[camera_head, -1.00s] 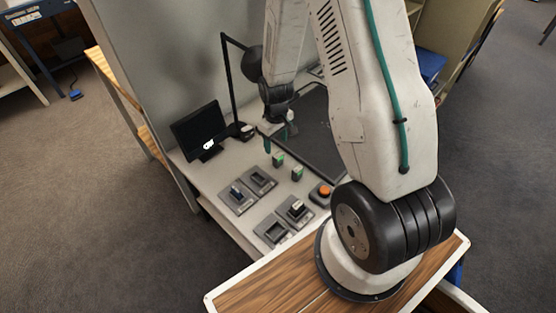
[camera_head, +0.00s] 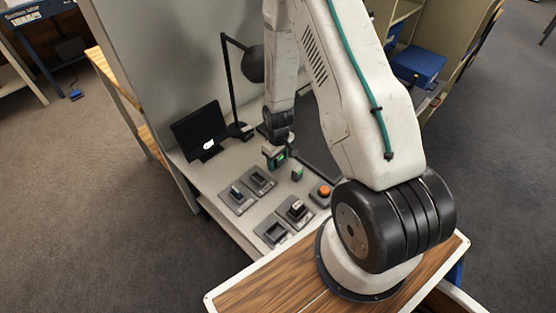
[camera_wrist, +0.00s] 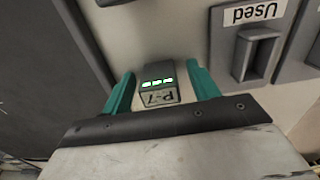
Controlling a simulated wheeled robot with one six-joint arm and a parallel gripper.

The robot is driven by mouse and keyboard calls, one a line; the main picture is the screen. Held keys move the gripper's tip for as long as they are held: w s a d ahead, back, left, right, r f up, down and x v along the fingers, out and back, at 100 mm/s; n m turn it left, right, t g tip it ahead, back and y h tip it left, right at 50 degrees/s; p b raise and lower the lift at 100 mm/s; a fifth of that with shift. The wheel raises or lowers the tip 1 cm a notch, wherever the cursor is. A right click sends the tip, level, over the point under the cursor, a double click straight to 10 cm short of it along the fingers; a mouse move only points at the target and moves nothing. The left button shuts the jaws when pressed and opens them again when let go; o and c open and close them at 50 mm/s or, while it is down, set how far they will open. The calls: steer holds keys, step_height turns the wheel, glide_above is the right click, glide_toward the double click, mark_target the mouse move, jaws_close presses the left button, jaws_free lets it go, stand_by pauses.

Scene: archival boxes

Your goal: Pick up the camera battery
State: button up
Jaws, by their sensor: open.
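A small dark camera battery (camera_wrist: 158,80) with green lights and a label reading "P-7" stands on the grey desk in the wrist view. My gripper (camera_wrist: 160,85) is open, with one teal finger on each side of this battery; I cannot tell if either touches it. In the head view my gripper (camera_head: 275,157) is low over the desk, hiding most of that battery.
An orange button (camera_head: 323,191) is at the right. A small monitor (camera_head: 200,130), a black lamp (camera_head: 253,64) and a dark mat (camera_head: 315,135) stand around.

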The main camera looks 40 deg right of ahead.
steer(key=shift+c, duration=0.3)
steer(key=c, duration=1)
steer(key=shift+r, duration=0.1)
